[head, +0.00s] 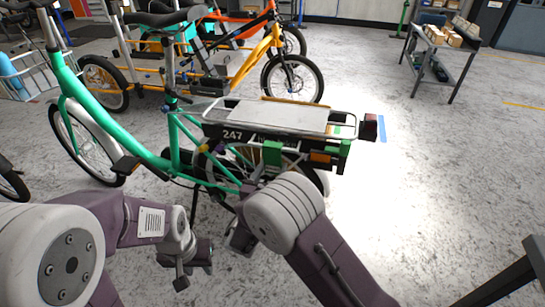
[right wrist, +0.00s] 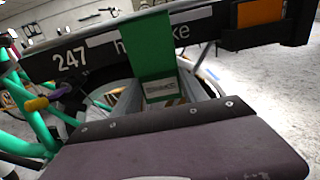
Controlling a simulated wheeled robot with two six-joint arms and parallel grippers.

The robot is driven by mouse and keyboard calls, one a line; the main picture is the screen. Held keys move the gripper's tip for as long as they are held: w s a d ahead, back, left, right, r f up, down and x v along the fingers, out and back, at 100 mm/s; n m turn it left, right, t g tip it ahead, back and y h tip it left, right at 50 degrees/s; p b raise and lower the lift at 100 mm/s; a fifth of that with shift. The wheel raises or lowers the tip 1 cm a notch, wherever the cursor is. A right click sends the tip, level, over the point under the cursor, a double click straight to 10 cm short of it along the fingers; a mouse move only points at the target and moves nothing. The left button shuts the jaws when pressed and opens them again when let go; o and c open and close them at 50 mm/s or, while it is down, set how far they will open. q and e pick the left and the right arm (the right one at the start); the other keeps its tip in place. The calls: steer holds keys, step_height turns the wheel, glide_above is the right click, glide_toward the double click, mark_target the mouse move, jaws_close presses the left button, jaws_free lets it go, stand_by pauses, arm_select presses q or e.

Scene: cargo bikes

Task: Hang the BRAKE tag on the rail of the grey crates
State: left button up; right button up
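A green tag (head: 272,152) hangs at the side of the rear rack of the green bike. In the right wrist view the green tag (right wrist: 153,45) hangs over the dark rail marked 247, with a small pale label (right wrist: 162,88) below it whose text I cannot read. My right gripper (right wrist: 160,97) is right at the label, its grey fingers to either side; whether they touch it is unclear.
The rack (head: 265,115) also carries an orange tag (head: 320,157) and another green piece (head: 344,148). Other bikes (head: 270,50) stand behind. A trolley (head: 435,45) is at the back right. The right floor is mostly clear.

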steer(key=c, duration=0.5)
steer(key=shift+r+p, duration=1.2)
steer(key=shift+r, duration=0.2)
steer(key=v, duration=0.8)
steer(key=shift+p, duration=0.45)
